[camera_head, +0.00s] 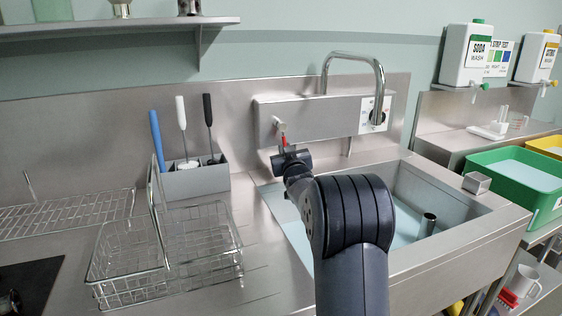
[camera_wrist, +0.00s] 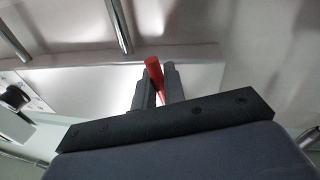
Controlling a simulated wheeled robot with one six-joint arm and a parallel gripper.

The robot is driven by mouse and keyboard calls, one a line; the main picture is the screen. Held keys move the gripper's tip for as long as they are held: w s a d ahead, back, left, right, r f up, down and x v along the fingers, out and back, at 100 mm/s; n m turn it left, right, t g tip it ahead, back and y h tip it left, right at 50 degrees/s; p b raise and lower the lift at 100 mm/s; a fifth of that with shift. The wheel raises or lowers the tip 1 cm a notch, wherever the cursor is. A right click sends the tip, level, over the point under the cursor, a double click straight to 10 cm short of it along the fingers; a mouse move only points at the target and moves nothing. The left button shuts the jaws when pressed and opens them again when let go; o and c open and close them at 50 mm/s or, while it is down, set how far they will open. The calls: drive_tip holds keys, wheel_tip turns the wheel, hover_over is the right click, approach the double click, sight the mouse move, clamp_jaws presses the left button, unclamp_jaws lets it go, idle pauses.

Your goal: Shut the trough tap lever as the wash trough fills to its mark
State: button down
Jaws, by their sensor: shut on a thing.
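The red tap lever (camera_head: 284,141) sits on the steel tap housing (camera_head: 315,118) at the back of the wash trough. My gripper (camera_head: 283,150) is at the lever; the wrist view shows its two dark fingers (camera_wrist: 156,88) shut on the red lever (camera_wrist: 153,68), which sticks out beyond them. The wash trough (camera_head: 470,222) holds pale blue water. My arm hides the middle of the trough. I cannot make out a fill mark.
A chrome swan-neck spout (camera_head: 352,56) arches over the trough. Left of it are a wire basket (camera_head: 125,262) and a grey holder (camera_head: 196,182) with brushes. A steel block (camera_head: 476,183) sits on the right rim. A green tray (camera_head: 541,208) stands further right.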

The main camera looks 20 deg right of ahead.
drive_tip(key=shift+d+n, duration=0.2)
drive_tip(key=shift+n, duration=0.2)
drive_tip(key=shift+r, duration=0.1)
drive_tip(key=c, duration=1.6)
unclamp_jaws()
drive_tip(key=shift+o, duration=0.2)
drive_tip(key=v, duration=1)
drive_tip(key=shift+s+b, duration=0.4)
drive_tip(key=shift+w, duration=0.1)
